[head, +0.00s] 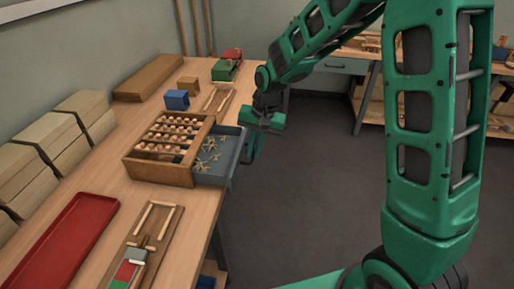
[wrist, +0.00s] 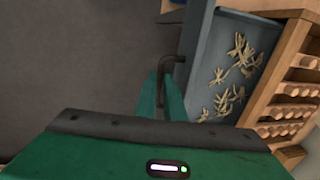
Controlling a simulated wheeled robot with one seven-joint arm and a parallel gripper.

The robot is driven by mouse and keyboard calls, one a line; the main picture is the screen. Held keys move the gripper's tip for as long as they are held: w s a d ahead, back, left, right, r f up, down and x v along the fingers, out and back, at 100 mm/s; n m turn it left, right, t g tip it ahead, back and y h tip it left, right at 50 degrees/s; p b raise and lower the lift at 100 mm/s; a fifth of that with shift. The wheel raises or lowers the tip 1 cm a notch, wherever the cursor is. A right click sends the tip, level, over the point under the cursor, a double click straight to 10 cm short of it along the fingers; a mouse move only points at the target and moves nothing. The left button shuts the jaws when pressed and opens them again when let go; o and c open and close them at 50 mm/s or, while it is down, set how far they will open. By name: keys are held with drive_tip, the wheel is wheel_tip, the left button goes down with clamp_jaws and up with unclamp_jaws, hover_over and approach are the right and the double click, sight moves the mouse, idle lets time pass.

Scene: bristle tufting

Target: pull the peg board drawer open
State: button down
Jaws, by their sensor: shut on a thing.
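The peg board (head: 157,168) is a wooden box with rows of pale pegs on top, standing near the table's right edge. Its grey-blue drawer (head: 215,176) sticks out to the right, past the table edge, with several tan bristle tufts (head: 207,157) inside. In the wrist view the drawer front (wrist: 194,65) carries a dark bar handle (wrist: 168,60). My gripper (wrist: 162,88) is shut on this handle, its green fingers beside the drawer front.
A red tray (head: 68,238) and a jig board (head: 150,235) lie nearer on the table. A blue block (head: 176,99) and a red-and-green item (head: 228,65) stand behind the box. Pale stacked blocks (head: 30,170) line the left. Open floor (head: 310,180) lies right of the drawer.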

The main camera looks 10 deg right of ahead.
drive_tip(key=shift+s, duration=0.1)
drive_tip(key=c, duration=1.8)
unclamp_jaws()
drive_tip(key=shift+c, duration=0.2)
drive_tip(key=shift+r, duration=0.1)
wheel_tip(320, 180, up, 10)
drive_tip(key=d, duration=0.1)
drive_tip(key=shift+s+d+r, duration=0.2)
drive_tip(key=shift+s+d, duration=0.05)
drive_tip(key=shift+d, duration=0.1)
drive_tip(key=s+d+r+m+h, duration=0.1)
drive_tip(key=s+d+r+h, duration=0.15)
drive_tip(key=s+d, duration=1.8)
drive_tip(key=s+d+f+g, duration=0.1)
drive_tip(key=s+d, duration=0.3)
drive_tip(key=s, duration=0.6)
drive_tip(key=shift+s+d+f+m+y, duration=0.15)
drive_tip(key=shift+s+d+m+y, duration=0.2)
drive_tip(key=shift+m+y, duration=0.1)
